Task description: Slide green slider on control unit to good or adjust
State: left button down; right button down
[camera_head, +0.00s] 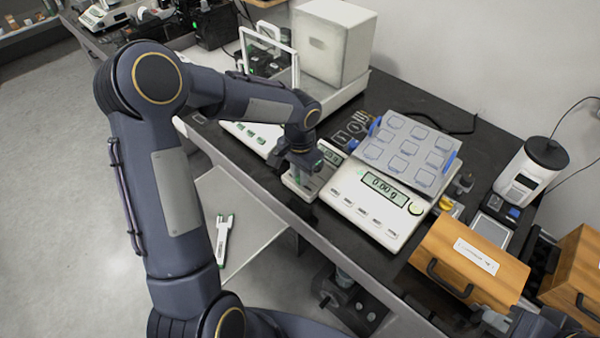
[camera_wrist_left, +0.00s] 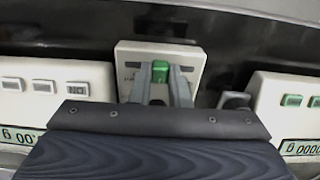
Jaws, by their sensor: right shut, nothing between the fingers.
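The control unit (camera_head: 302,186) is a small white box between two balances near the table's front edge. My left gripper (camera_head: 300,160) is over it and hides part of it. In the left wrist view the control unit (camera_wrist_left: 160,52) lies ahead, with the green slider (camera_wrist_left: 160,71) near the middle of its face. The two fingers of my left gripper (camera_wrist_left: 160,82) straddle the slider, very close to its sides; whether they touch it is unclear. Labels beside the slider are unreadable. My right gripper (camera_head: 488,320) is at the bottom right, shut and empty, partly cut off.
A balance (camera_head: 365,205) with a grey tray (camera_head: 408,150) stands right of the unit; another balance (camera_head: 252,137) with green buttons stands left. A wooden drawer box (camera_head: 460,262) is further right. A marker-like item (camera_head: 224,240) lies on a low surface below the table.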

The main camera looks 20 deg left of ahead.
aim_at(290, 175)
pick_arm(q)
jog(key=a, duration=0.1)
jog(key=w+a, duration=0.1)
jog(key=a, duration=0.1)
jog(key=shift+w+a, duration=0.1)
jog(key=shift+a, duration=0.05)
dwell(0.3)
jog(key=c, duration=1.4)
grip_release()
jog(key=shift+o, duration=0.2)
notch_tip(290, 175, up, 8)
